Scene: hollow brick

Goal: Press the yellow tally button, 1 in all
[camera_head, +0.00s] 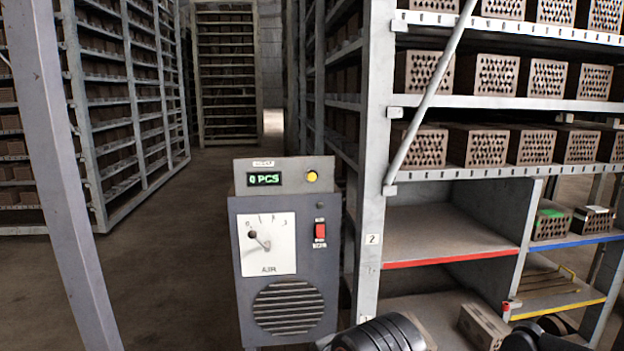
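The yellow tally button (312,176) is a small round knob on the right of the grey counter box (284,187). A green lit display (265,179) to its left appears to read "0 PCS". The counter box sits on top of a dark grey control cabinet (284,270). The button is unobstructed, and nothing touches it. My gripper cannot be made out in this view. Dark rounded parts at the bottom edge look like my arm, well below and to the right of the button.
The cabinet carries a dial (267,244), a red switch (320,231) and a round grille (288,307). A rack (375,150) with hollow bricks stands close on the right; a red-edged shelf (450,258) is empty. A loose brick (482,326) lies low right. The aisle floor (165,215) is clear.

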